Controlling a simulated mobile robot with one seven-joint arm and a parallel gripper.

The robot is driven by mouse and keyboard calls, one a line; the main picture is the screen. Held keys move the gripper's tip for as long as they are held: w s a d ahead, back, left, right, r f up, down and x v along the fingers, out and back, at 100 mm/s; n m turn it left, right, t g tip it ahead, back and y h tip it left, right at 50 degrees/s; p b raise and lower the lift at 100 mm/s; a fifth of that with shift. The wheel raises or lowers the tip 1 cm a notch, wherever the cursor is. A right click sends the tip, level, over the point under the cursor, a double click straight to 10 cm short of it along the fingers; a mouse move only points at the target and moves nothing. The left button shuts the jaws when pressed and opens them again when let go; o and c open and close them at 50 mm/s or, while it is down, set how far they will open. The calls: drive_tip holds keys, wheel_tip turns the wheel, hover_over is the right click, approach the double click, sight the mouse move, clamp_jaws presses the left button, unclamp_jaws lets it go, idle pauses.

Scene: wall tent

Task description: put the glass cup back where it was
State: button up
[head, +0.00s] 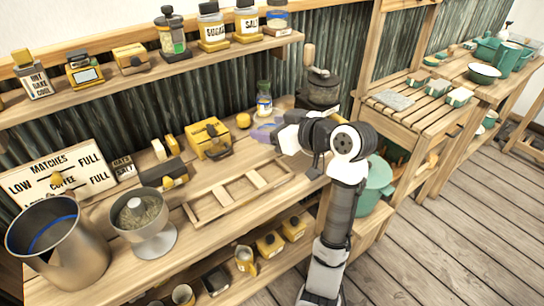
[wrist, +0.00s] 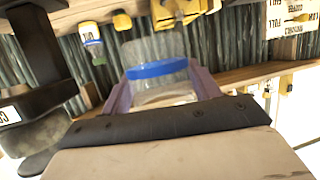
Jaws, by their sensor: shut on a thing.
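My gripper (wrist: 158,85) is shut on the glass cup (wrist: 156,69), a clear cup with a blue band, held between its purple fingers in the wrist view. In the head view, my gripper (head: 264,133) is at the back of the wooden bench, to the left of my white wrist. The cup is too small and blended there to make out clearly. I cannot tell whether the cup touches the bench.
A labelled jar (head: 264,103) stands just behind my gripper. A dark grinder (head: 319,88) is to the right, a yellow box (head: 209,139) to the left. A divided wooden tray (head: 238,193) lies in front. A shelf (head: 150,75) with jars runs above.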

wheel_tip(320, 180, down, 10)
drive_tip(key=shift+r+p, duration=0.25)
drive_tip(key=shift+p, duration=0.35)
drive_tip(key=o, duration=1.1)
drive_tip(key=shift+c, duration=0.2)
drive_tip(key=shift+d, duration=0.1)
drive_tip(key=b+v, duration=0.2)
drive_tip(key=v, duration=1)
drive_tip(key=shift+b, duration=0.3)
